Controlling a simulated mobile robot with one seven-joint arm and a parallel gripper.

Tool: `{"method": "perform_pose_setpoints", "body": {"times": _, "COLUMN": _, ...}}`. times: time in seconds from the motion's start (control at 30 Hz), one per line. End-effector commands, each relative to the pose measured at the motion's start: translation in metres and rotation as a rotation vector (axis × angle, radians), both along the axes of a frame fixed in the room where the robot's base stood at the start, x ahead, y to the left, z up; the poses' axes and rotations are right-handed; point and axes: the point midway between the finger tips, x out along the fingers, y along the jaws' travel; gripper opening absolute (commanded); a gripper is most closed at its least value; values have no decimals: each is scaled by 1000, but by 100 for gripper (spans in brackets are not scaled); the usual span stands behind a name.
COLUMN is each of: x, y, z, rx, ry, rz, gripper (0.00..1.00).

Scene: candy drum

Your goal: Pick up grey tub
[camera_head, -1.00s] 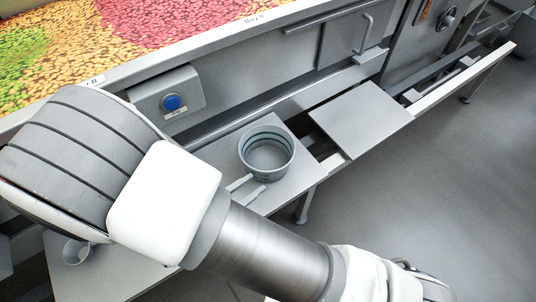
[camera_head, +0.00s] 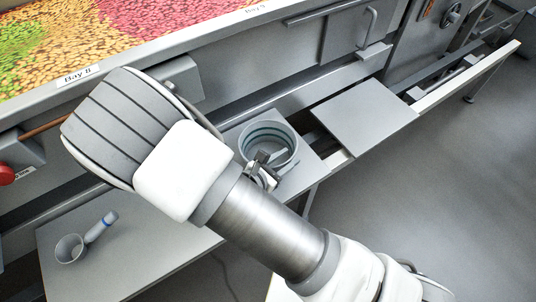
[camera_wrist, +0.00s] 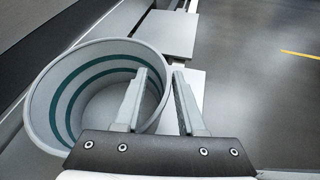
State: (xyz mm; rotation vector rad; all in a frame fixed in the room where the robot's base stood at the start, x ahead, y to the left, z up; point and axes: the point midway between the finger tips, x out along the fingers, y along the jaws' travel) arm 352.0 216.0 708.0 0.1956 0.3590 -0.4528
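The grey tub (camera_head: 268,133) is a round, open container with teal bands inside. It stands upright on the grey shelf. In the wrist view the tub (camera_wrist: 78,60) fills the left side. My gripper (camera_head: 268,160) is at the tub's near side in the head view, partly hidden by my arm. In the wrist view my gripper (camera_wrist: 160,75) is open, with the tub's right rim between its fingers. The left finger overlaps the tub's inside and the right finger is outside the rim. Whether either finger touches the wall cannot be told.
A scoop-like cup with a handle (camera_head: 70,248) lies on the shelf at lower left. A flat grey plate (camera_head: 362,115) is right of the tub. Bins of coloured candy (camera_head: 130,40) lie behind the metal wall. A red button (camera_head: 6,174) is at far left. Open floor (camera_head: 440,200) lies right.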

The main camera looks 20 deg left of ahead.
Motion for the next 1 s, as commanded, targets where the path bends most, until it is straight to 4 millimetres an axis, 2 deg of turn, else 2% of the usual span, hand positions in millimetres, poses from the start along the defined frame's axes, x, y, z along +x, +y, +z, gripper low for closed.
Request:
{"method": "perform_pose_setpoints", "body": {"times": 0.23, "x": 2, "y": -1, "z": 0, "rx": 1, "ry": 0, "rz": 0, "gripper": 37}}
{"method": "perform_pose_setpoints", "body": {"times": 0.43, "x": 1, "y": -1, "z": 0, "rx": 1, "ry": 0, "rz": 0, "gripper": 1}}
{"method": "perform_pose_setpoints", "body": {"times": 1.0, "x": 1, "y": 0, "z": -2, "rx": 1, "ry": 4, "rz": 2, "gripper": 0}}
